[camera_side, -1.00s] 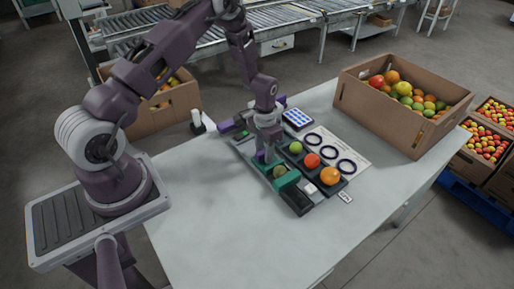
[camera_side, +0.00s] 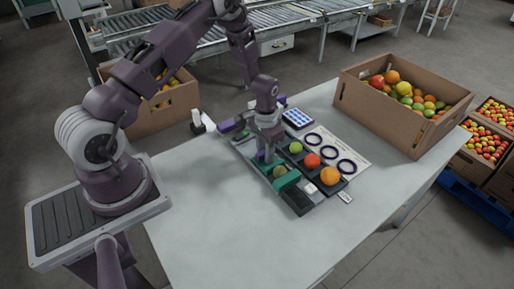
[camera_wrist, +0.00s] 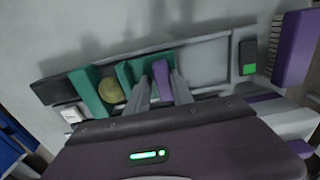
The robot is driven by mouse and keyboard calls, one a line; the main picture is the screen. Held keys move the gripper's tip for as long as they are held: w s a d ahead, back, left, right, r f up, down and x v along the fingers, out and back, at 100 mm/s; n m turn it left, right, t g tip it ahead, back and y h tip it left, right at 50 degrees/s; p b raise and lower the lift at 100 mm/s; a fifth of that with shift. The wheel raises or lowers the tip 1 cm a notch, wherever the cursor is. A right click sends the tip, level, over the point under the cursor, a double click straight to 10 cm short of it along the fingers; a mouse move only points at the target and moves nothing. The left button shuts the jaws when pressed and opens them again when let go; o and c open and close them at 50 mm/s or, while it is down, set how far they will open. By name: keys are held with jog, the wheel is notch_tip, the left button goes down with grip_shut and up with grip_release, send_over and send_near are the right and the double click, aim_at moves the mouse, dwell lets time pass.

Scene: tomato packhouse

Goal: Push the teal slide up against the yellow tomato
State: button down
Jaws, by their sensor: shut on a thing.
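The yellow tomato (camera_side: 280,171) looks dull olive-yellow and sits in a narrow grey track; it also shows in the wrist view (camera_wrist: 111,91). A teal end block (camera_wrist: 91,92) stands on its left in the wrist view. The teal slide (camera_wrist: 127,74) stands on its right, with a purple tab (camera_wrist: 162,76) beside it. The slide and tomato look very close; I cannot tell whether they touch. My gripper (camera_wrist: 160,82) is shut on the purple tab, its fingers on either side. In the side view, my gripper (camera_side: 264,156) partly hides the slide.
A dark tray beside the track holds a green tomato (camera_side: 296,147), a red tomato (camera_side: 312,160) and an orange tomato (camera_side: 330,176). A white sheet with dark rings (camera_side: 347,145) lies behind. A cardboard box of fruit (camera_side: 395,123) stands at the back right. The front table is clear.

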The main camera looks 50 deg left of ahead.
aim_at(264, 151)
jog(key=c, duration=1.4)
grip_release()
jog(key=shift+d+f, duration=0.4)
jog(key=shift+o, duration=0.2)
jog(key=shift+a, duration=0.45)
jog(key=shift+w+a+r, duration=0.1)
jog(key=shift+a+r, duration=0.05)
jog(key=shift+r, duration=2.1)
jog(key=shift+r, duration=0.1)
